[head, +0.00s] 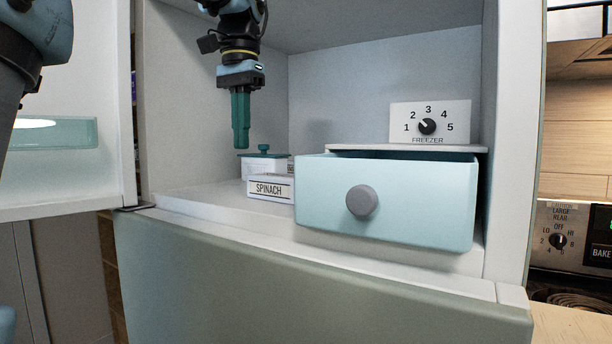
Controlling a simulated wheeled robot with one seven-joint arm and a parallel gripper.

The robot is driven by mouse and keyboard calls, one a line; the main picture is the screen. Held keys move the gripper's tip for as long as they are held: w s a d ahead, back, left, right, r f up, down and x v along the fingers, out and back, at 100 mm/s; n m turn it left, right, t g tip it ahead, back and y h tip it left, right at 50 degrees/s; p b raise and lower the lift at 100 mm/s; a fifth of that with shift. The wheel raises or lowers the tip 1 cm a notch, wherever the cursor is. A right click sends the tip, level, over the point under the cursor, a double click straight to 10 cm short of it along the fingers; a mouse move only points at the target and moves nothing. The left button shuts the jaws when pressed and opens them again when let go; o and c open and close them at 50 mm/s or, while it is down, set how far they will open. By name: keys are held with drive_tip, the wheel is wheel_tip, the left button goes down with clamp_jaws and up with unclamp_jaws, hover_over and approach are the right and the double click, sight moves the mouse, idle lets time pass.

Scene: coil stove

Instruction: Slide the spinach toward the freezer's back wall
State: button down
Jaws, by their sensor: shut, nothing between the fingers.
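The spinach (269,188) is a low white box with a black "SPINACH" label. It lies on the freezer floor, near the front, left of the pulled-out drawer, which hides or touches its right end. The freezer's back wall (340,90) is pale grey-blue and lies well behind the box. My gripper (241,146) hangs pointing down inside the freezer. Its green fingers are shut and empty, above and slightly left of the spinach in the picture. Its exact depth relative to the box is hard to tell.
A light blue drawer (420,205) with a grey knob stands pulled out on the right. A white container with a green knobbed lid (264,154) stands behind the spinach. A freezer dial (428,126) is above the drawer. The open door (60,170) is at left. Free floor lies left of the spinach.

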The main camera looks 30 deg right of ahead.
sight(279, 187)
drive_tip(key=f, duration=0.5)
drive_tip(key=d+f, duration=0.1)
drive_tip(key=f, duration=0.2)
drive_tip(key=shift+s+d+f, duration=0.1)
drive_tip(key=shift+s+f, duration=0.25)
drive_tip(key=shift+s, duration=0.05)
drive_tip(key=shift+w+d+p, duration=0.3)
drive_tip(key=shift+d+p, duration=0.05)
drive_tip(key=shift+d, duration=0.2)
drive_tip(key=shift+w+d+p, duration=0.3)
drive_tip(key=shift+d, duration=0.25)
drive_tip(key=shift+w+d+f, duration=0.1)
drive_tip(key=shift+w+d, duration=0.3)
drive_tip(key=shift+d, duration=0.25)
